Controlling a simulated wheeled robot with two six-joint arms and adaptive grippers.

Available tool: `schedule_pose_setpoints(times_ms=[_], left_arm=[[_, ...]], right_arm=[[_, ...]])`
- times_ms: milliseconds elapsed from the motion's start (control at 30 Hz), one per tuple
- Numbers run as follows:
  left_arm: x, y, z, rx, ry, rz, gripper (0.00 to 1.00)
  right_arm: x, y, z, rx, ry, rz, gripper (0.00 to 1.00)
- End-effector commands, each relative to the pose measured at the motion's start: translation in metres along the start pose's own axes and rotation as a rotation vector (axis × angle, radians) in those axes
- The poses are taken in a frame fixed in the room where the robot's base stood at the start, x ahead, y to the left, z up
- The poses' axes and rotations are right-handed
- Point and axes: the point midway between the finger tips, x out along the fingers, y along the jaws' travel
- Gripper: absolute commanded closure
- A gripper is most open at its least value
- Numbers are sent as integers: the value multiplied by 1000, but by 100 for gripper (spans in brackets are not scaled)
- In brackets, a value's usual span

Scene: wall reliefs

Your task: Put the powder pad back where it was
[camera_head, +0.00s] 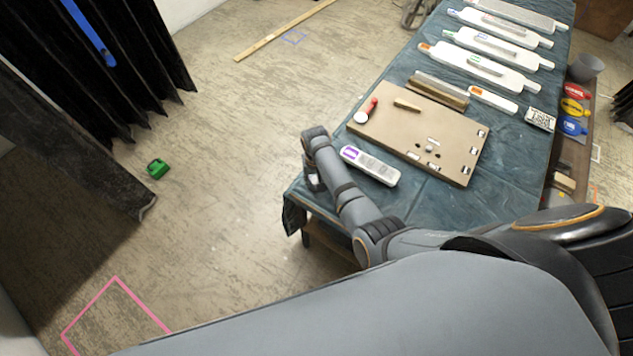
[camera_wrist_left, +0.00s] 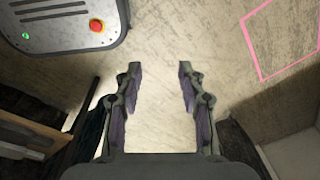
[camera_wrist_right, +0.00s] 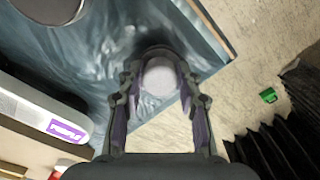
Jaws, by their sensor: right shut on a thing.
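My right gripper (camera_head: 313,184) is at the near left edge of the blue-covered table, left of the white case with a purple label. In the right wrist view its fingers (camera_wrist_right: 160,88) are shut on a round, pale pad with a dark rim, which I take for the powder pad (camera_wrist_right: 158,78). Behind it are the blue cover and the table's corner. In the head view the pad is mostly hidden by the gripper. My left gripper (camera_wrist_left: 160,85) is open and empty above the floor in the left wrist view; the head view does not show it.
A tan board (camera_head: 440,142) on the table (camera_head: 435,212) bears a red-handled tool (camera_head: 370,106) and a wooden piece (camera_head: 407,104). The white case (camera_head: 370,166) lies in front of it. Several long white cases lie farther back. A green object (camera_head: 157,169) is on the floor.

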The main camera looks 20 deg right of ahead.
Motion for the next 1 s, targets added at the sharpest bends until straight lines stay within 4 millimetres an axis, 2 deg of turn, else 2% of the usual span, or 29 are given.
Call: schedule_pose_setpoints(times_ms=[33, 133, 300, 333, 500, 833, 1000], left_arm=[[-2, 0, -11, -1, 17, 0, 60], [-2, 0, -17, -1, 26, 0, 60], [1, 1, 3, 0, -2, 1, 60], [0, 1, 7, 0, -9, 1, 60], [-1, 1, 17, 1, -25, 1, 60], [-4, 0, 4, 0, -6, 1, 60], [-38, -2, -1, 0, -4, 1, 60]], right_arm=[[-1, 0, 1, 0, -3, 1, 100], [-1, 1, 1, 0, -4, 1, 100], [5, 1, 1, 0, -4, 1, 100], [4, 0, 1, 0, -4, 1, 63], [4, 1, 1, 0, -4, 1, 43], [-2, 0, 1, 0, -3, 1, 43], [-36, 0, 1, 0, -3, 1, 43]])
